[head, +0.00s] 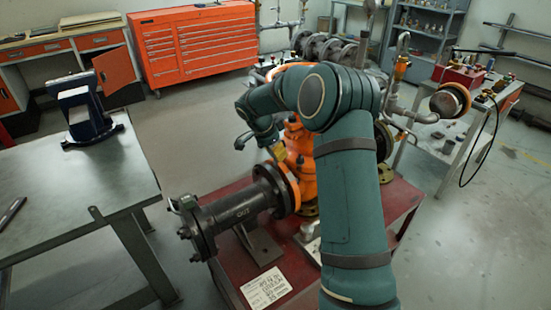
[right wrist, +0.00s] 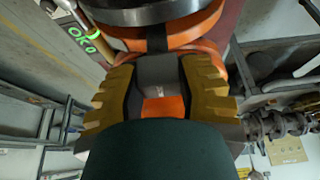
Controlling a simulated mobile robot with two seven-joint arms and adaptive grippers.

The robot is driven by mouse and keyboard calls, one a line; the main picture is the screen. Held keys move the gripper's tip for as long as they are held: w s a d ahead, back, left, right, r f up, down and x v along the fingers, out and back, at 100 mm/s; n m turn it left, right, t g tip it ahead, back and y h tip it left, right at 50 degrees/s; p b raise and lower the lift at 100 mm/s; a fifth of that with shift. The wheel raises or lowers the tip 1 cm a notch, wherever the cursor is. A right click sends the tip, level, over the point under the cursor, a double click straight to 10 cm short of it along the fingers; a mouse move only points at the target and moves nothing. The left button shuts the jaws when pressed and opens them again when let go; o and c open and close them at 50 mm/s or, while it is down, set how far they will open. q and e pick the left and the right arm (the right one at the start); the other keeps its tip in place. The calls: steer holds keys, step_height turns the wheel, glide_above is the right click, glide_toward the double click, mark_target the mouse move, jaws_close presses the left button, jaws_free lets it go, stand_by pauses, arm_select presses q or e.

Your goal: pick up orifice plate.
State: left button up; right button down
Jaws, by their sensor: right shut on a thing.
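My right gripper (head: 277,152) reaches down beside the orange valve body (head: 302,160), above the bolted flange joint. In the right wrist view, its two ridged, yellow-brown fingers (right wrist: 160,88) are shut on a grey tab (right wrist: 158,70), which I take to be the handle of the orifice plate. The plate's disc cannot be made out clearly. A dark round flange edge (right wrist: 150,10) with an orange rim lies just beyond the fingers. The black pipe spool (head: 235,210) stands left of the valve on the red table (head: 325,275). My left gripper is not in view.
A grey workbench (head: 75,190) with a blue vise (head: 82,108) stands at left. An orange tool cabinet (head: 190,50) stands at the back. More pipework and a cluttered grey bench (head: 445,150) are at right. A white card (head: 266,288) lies at the red table's front.

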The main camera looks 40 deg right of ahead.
step_height(320, 180, up, 8)
steer(key=shift+r+p, duration=0.1)
steer(key=shift+p, duration=0.6)
steer(key=s+a, duration=0.2)
steer(key=s, duration=1.6)
steer(key=shift+f+b, duration=0.2)
steer(key=shift+b, duration=0.15)
